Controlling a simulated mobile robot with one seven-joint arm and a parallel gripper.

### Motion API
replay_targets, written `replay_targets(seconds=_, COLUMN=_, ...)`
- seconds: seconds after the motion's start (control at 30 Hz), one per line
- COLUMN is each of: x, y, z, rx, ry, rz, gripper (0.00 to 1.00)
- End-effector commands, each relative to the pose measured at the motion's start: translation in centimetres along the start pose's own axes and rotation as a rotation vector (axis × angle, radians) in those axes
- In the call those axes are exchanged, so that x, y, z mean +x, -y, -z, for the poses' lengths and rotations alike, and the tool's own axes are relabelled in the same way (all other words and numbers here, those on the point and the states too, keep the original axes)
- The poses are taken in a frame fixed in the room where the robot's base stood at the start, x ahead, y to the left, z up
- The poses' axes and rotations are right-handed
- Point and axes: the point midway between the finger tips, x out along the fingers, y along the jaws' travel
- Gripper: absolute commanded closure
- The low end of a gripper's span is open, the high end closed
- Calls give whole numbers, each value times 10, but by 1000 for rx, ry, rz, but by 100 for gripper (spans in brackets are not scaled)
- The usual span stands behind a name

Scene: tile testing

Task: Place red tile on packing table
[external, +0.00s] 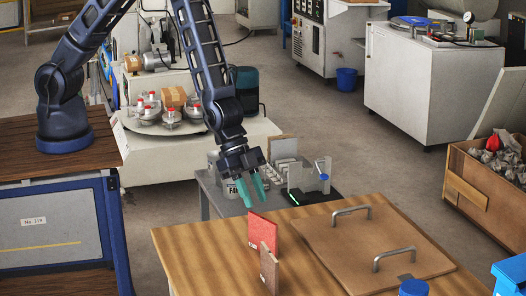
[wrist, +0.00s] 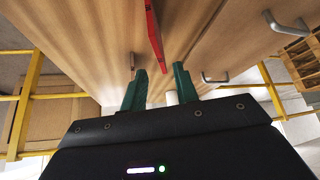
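A red tile (external: 265,231) stands upright on the wooden-topped table (external: 197,250) in the external view. In the wrist view the red tile (wrist: 155,36) appears nearly edge-on, beyond my fingertips. My gripper (external: 257,192) has green fingers, spread apart with nothing between them. It hangs above and just behind the red tile, apart from it. The fingers also show in the wrist view (wrist: 160,76), with the tile's near end lined up close to the gap between them. Which table is the packing table cannot be told from the frames.
A brownish tile (external: 269,270) stands upright close in front of the red one. A brown board (external: 350,250) with two metal handles lies to the right on the same table. A blue-lidded item (external: 413,287) is at the front edge. A grey bench (external: 207,200) with equipment stands behind.

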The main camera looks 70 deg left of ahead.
Motion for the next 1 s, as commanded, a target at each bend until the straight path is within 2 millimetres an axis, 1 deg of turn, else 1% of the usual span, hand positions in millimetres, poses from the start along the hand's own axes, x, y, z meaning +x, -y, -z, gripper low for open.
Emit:
replay_targets(seconds=0.03, x=-8, y=1, z=0, rx=-1, ry=-2, rz=1, gripper=70)
replay_targets(seconds=0.2, x=-27, y=1, z=0, rx=-1, ry=-1, rz=1, gripper=70)
replay_targets(seconds=0.33, x=-34, y=0, z=0, rx=0, ry=0, rz=0, gripper=70)
replay_targets(seconds=0.5, x=-38, y=1, z=0, rx=-1, ry=0, rz=2, gripper=70)
replay_targets(seconds=0.57, x=-42, y=4, z=0, rx=-4, ry=2, rz=8, gripper=70)
replay_targets(seconds=0.63, x=-53, y=13, z=0, rx=-12, ry=7, rz=24, gripper=70)
replay_targets(seconds=0.67, x=-60, y=18, z=0, rx=-18, ry=10, rz=34, gripper=70)
replay_targets(seconds=0.77, x=-91, y=41, z=-4, rx=-47, ry=28, rz=79, gripper=70)
replay_targets(seconds=0.8, x=-106, y=52, z=-6, rx=-61, ry=36, rz=100, gripper=70)
replay_targets(seconds=0.87, x=-130, y=66, z=-10, rx=-84, ry=49, rz=132, gripper=70)
replay_targets(seconds=0.9, x=-146, y=76, z=-14, rx=-101, ry=58, rz=152, gripper=70)
replay_targets(seconds=0.97, x=-169, y=88, z=-19, rx=-127, ry=70, rz=183, gripper=70)
replay_targets(seconds=1.0, x=-185, y=96, z=-24, rx=-144, ry=79, rz=202, gripper=70)
